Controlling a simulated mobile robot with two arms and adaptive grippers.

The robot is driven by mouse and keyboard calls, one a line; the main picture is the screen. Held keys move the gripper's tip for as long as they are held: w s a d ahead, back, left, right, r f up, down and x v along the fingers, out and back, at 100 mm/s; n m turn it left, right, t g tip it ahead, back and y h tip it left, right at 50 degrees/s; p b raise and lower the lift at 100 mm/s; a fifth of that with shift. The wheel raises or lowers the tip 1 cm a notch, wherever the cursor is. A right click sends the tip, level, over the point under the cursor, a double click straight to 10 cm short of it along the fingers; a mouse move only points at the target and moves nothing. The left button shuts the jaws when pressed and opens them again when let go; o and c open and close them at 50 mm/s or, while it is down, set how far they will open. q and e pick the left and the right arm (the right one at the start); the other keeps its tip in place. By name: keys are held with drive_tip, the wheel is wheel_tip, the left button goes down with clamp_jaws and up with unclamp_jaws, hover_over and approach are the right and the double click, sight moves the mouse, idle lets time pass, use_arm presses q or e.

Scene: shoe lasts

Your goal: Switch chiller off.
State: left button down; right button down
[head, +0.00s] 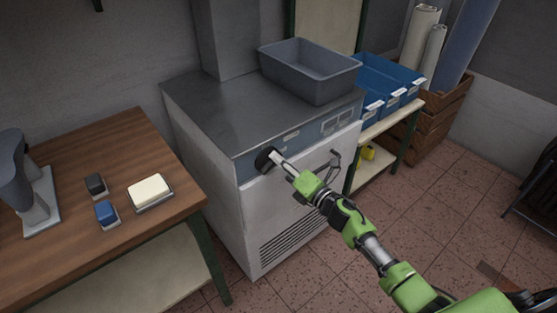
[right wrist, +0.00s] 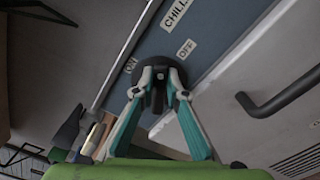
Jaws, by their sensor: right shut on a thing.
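The chiller (head: 215,190) is a grey-white cabinet with a steel top and a blue-grey front panel. A dark round knob (head: 264,158) sits at the left end of that panel. My right gripper (head: 275,159) reaches it from the front. In the right wrist view, my right gripper (right wrist: 160,87) is shut on the knob (right wrist: 158,66), one finger on each side. An ON label (right wrist: 130,66) and an OFF label (right wrist: 185,48) sit by the knob, with part of a CHILLER label (right wrist: 175,14) beyond. Which label the knob points to cannot be told. My left gripper is out of view.
A dark bar handle (right wrist: 280,93) sticks out right of the knob. A grey tub (head: 310,78) stands on the chiller. A wooden table (head: 90,150) with blocks stands close on the left. Blue bins (head: 390,85) are at the right. Floor in front is clear.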

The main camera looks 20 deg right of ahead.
drive_tip(key=m, duration=0.3)
drive_tip(key=f+m, duration=0.1)
drive_tip(key=m, duration=0.2)
drive_tip(key=shift+d+p, duration=0.15)
drive_tip(key=shift+p, duration=0.15)
drive_tip(key=shift+f, duration=0.1)
idle(0.3)
drive_tip(key=c, duration=2)
unclamp_jaws()
drive_tip(key=v, duration=1.2)
